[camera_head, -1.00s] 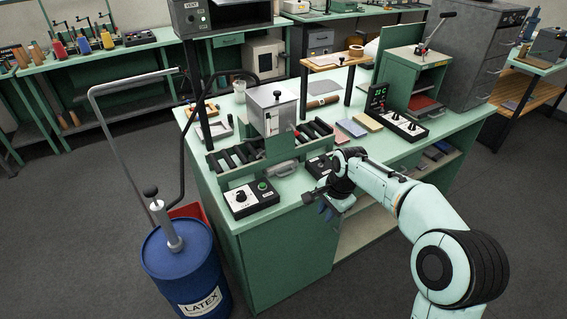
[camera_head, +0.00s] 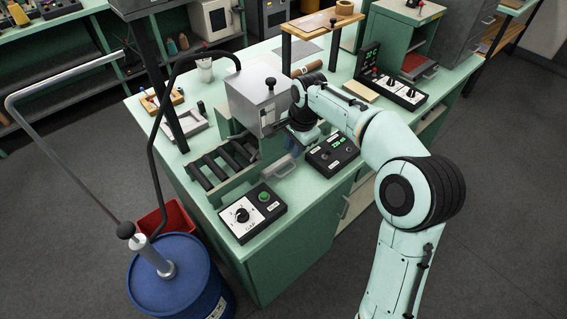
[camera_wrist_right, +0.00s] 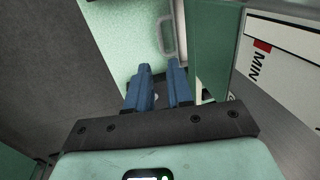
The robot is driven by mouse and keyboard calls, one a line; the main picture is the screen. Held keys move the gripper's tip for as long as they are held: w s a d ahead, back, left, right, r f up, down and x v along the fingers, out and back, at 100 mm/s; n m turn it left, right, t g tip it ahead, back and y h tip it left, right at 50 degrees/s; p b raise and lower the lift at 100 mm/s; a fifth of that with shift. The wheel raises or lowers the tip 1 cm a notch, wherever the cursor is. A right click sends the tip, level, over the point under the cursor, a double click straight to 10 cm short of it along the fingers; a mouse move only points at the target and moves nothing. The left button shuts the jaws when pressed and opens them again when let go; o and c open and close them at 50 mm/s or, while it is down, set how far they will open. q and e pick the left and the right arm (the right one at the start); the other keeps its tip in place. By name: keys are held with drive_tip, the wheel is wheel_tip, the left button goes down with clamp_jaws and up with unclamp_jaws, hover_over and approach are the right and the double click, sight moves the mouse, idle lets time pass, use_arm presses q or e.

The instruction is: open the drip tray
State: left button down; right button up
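The drip tray shows as a grey handle (camera_head: 281,167) low on the front of the green roller machine (camera_head: 222,165). The tray body is hidden, and I cannot tell how far it is out. My right gripper (camera_head: 297,148) is close to the handle, just above and to its right, and partly hidden by its own wrist. In the right wrist view the blue fingers (camera_wrist_right: 160,68) stand apart with nothing between them. The handle (camera_wrist_right: 167,36) is ahead of the fingertips, apart from them. My left gripper is not in view.
A control box with a dial and green button (camera_head: 252,212) and a second box with a green display (camera_head: 332,154) flank the handle on the green bench. A blue barrel (camera_head: 170,280) with a pump and a red bin (camera_head: 168,215) stand at the left. The floor at right is clear.

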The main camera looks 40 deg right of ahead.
sight(287, 172)
drive_tip(key=f, duration=0.4)
drive_tip(key=w+f, duration=0.1)
drive_tip(key=f, duration=0.2)
drive_tip(key=w+f, duration=0.1)
drive_tip(key=f, duration=0.3)
drive_tip(key=shift+w+a+f+b, duration=0.1)
drive_tip(key=shift+f+b, duration=0.2)
clamp_jaws()
idle(0.9)
